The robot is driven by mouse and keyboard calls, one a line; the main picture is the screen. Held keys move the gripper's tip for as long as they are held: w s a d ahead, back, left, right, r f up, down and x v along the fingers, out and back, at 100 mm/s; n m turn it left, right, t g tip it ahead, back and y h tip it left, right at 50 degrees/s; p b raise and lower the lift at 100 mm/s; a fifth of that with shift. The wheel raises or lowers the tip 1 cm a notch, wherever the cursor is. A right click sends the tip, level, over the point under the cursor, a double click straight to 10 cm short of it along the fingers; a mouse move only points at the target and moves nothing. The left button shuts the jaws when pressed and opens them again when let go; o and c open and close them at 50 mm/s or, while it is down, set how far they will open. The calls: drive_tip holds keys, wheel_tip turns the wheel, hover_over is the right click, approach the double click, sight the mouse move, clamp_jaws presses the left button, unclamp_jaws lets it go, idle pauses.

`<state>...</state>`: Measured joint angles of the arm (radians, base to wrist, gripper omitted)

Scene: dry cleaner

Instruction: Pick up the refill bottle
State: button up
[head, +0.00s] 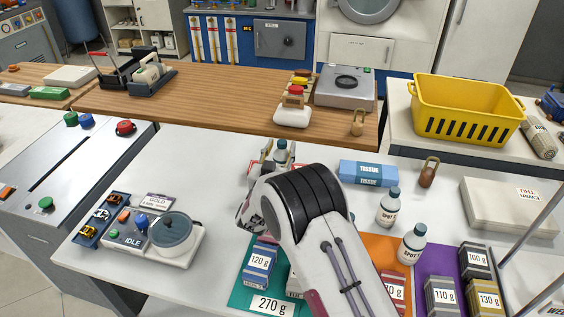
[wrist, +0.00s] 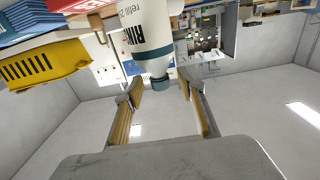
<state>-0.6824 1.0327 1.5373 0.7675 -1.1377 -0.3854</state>
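The refill bottle (wrist: 150,28) is white with a grey-blue cap, and part of a "refill" label shows in the wrist view. In the head view its upper part (head: 281,154) shows just beyond my gripper; its lower part is hidden by my arm. My gripper (wrist: 163,98) is open, with its tan-padded fingers on either side of the line of the cap and gaps on both sides. The cap points toward my palm. In the head view my gripper (head: 278,152) is at the bottle, partly hidden by its own wrist.
Two spot bottles (head: 389,208) stand to the right of my arm. A blue tissue pack (head: 368,173) and a brown-handled weight (head: 428,172) lie behind them. Labelled boxes (head: 259,264) stand on coloured mats in front. A scale (head: 168,240) is at left, a yellow basket (head: 466,107) at right.

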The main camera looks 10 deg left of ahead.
drive_tip(key=shift+w, duration=1)
clamp_jaws()
